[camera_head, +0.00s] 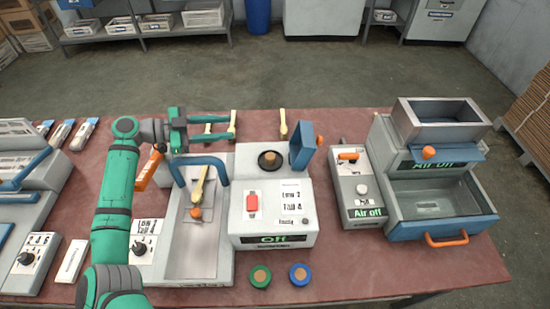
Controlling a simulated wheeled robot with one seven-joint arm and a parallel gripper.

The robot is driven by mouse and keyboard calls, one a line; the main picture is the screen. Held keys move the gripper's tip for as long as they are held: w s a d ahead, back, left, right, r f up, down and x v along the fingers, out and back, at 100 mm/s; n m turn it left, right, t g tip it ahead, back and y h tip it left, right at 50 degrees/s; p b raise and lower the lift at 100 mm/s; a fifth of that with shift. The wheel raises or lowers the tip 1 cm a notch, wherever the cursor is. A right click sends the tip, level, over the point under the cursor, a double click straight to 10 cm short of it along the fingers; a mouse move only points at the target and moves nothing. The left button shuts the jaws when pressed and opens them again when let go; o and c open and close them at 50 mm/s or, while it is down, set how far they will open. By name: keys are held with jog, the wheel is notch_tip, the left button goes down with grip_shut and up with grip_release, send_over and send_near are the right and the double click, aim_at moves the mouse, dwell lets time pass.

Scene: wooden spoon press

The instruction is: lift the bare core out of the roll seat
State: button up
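A small brown cylinder, which looks like the bare core (270,157), stands in the middle of the round black roll seat (264,166) on top of the white press unit. A blue flap (302,148) stands upright just right of the seat. My gripper (229,127) is left of and behind the core, apart from it, with its fingers pointing right. The two green fingers look spread apart, with no core between them. Pale wooden spoons (233,119) show by the fingertips, and I cannot tell any contact.
A green roll (260,277) and a blue roll (300,274) lie at the front. Another spoon (283,124) stands behind the flap. An air unit (440,185) is at the right.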

aim_at(268, 156)
jog(key=d+f+g+y, duration=0.1)
jog(key=s+d+f+g, duration=0.1)
jog(key=f, duration=0.1)
jog(key=s+d+f+g+y, duration=0.1)
jog(key=f+g, duration=0.1)
jog(key=shift+s+n+y, duration=0.2)
jog(key=shift+n+y, duration=0.1)
jog(key=x, duration=1)
jog(key=shift+d+f, duration=0.25)
jog(key=shift+d, duration=0.1)
jog(key=c, duration=0.8)
